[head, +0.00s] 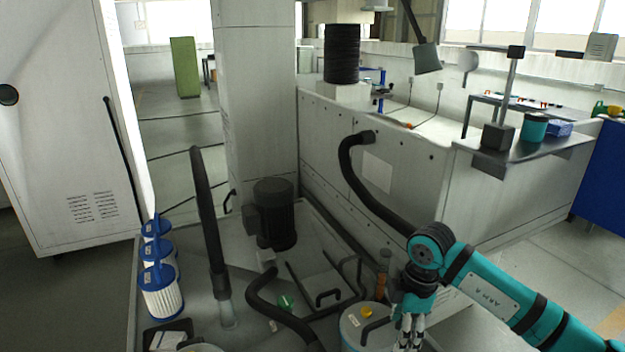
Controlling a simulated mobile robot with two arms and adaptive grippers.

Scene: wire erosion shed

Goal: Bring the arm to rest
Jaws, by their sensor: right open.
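My right arm comes in from the lower right, teal with black bands. Its gripper (408,340) points down at the bottom of the head view, just right of a light grey canister (352,326) with a yellow cap. The gripper is open, and I see nothing between its fingers. I cannot tell whether it touches the canister, and its fingertips are close to the lower picture edge. My left gripper is not in view.
Blue-and-white filter cartridges (162,295) stand at the left of a grey tank (137,325). A black motor (273,215) and black hoses (208,215) rise from the tank. A shelf (545,148) holds a teal can (534,127). Floor at the right is clear.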

